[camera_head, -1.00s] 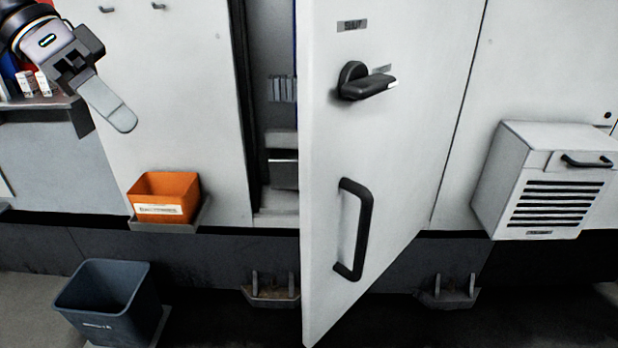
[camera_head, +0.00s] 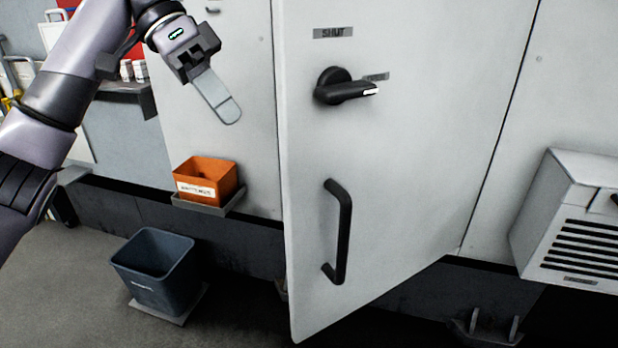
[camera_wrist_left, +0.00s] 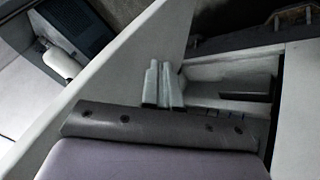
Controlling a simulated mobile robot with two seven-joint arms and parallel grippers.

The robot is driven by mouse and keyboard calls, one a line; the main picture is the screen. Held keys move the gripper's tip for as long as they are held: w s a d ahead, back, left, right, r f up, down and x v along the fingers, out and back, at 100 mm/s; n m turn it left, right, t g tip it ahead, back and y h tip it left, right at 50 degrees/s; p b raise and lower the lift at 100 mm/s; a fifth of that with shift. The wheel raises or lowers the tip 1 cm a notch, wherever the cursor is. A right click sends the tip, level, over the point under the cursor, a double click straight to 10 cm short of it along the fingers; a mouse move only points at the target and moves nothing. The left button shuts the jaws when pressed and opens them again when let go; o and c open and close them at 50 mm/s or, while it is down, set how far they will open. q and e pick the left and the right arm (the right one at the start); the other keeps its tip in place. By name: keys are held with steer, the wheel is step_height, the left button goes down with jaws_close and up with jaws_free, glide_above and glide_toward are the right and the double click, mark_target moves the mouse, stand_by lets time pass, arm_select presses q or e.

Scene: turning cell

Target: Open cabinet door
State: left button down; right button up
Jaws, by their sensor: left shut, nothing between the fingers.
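The white cabinet door (camera_head: 420,140) stands swung out from the cabinet front, with its free edge toward me. A black rotary handle (camera_head: 345,88) sits near its top under a label reading SHUT. A black bar handle (camera_head: 340,232) is fixed lower down. My left gripper (camera_head: 217,95) is shut and empty, up and left of the door's free edge in the head view, apart from both handles. In the left wrist view its closed fingers (camera_wrist_left: 163,85) show beside a pale panel edge, with part of an interior to the right. My right gripper is not in view.
An orange bin (camera_head: 207,180) sits on a small ledge left of the door. A dark grey bin (camera_head: 155,270) stands on the floor below it. A white vented box (camera_head: 575,225) juts out at the right. Open floor lies at lower left.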

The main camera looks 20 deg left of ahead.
mark_target(285, 177)
arm_select(q)
steer(key=s+d+f, duration=0.1)
steer(key=d+f, duration=0.1)
steer(key=d, duration=0.1)
steer(key=s+d+f, duration=0.1)
steer(key=d+f, duration=0.2)
steer(key=s+d+f, duration=0.1)
steer(key=d+f, duration=0.2)
steer(key=shift+d+b, duration=0.2)
steer(key=shift+b, duration=0.2)
steer(key=shift+s+d, duration=0.1)
steer(key=shift+s, duration=0.05)
